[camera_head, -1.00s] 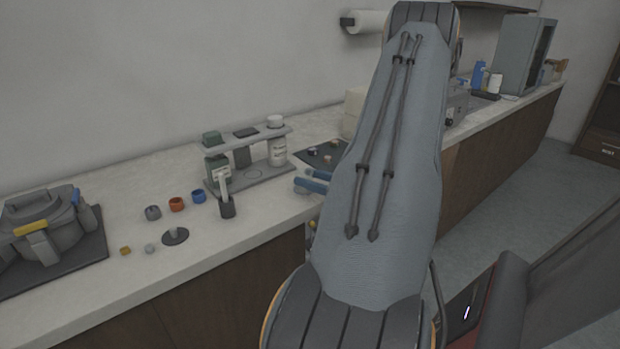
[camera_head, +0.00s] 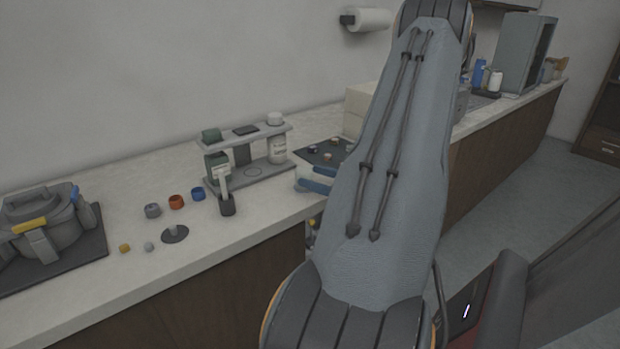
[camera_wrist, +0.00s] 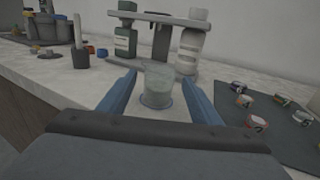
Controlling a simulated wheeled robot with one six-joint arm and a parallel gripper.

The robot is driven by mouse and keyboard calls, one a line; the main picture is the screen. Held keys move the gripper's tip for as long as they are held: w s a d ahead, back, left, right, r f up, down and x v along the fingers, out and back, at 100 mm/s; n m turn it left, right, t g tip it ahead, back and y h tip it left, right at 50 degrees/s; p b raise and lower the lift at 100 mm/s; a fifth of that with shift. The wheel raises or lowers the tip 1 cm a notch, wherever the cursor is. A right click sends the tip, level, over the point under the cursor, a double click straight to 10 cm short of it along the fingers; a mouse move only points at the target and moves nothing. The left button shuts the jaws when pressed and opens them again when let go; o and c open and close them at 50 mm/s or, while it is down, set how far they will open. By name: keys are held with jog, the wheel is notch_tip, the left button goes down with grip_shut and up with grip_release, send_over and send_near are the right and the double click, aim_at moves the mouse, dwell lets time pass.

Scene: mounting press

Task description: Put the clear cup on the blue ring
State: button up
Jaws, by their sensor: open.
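The clear cup (camera_wrist: 158,84) stands upright on the counter in the wrist view, between the two blue fingers of my gripper (camera_wrist: 158,92). The fingers are open, one on each side of it, with no clear contact. A thin bluish line runs around the cup's base; I cannot tell if it belongs to the cup or lies under it. A small blue ring-shaped piece (camera_head: 198,194) sits on the counter, right of an orange one (camera_head: 176,202) and a grey one (camera_head: 152,210).
A grey rack (camera_head: 250,177) with bottles stands behind the fingers. A dark mat (camera_wrist: 262,120) with several small parts lies to the right in the wrist view. A dark holder (camera_head: 227,207) stands before the rack. A grey press (camera_head: 42,222) is at far left.

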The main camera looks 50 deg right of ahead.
jog(key=s+d+b, duration=0.1)
jog(key=s, duration=0.8)
jog(key=shift+s+d+b, duration=0.25)
jog(key=shift+s+b, duration=0.15)
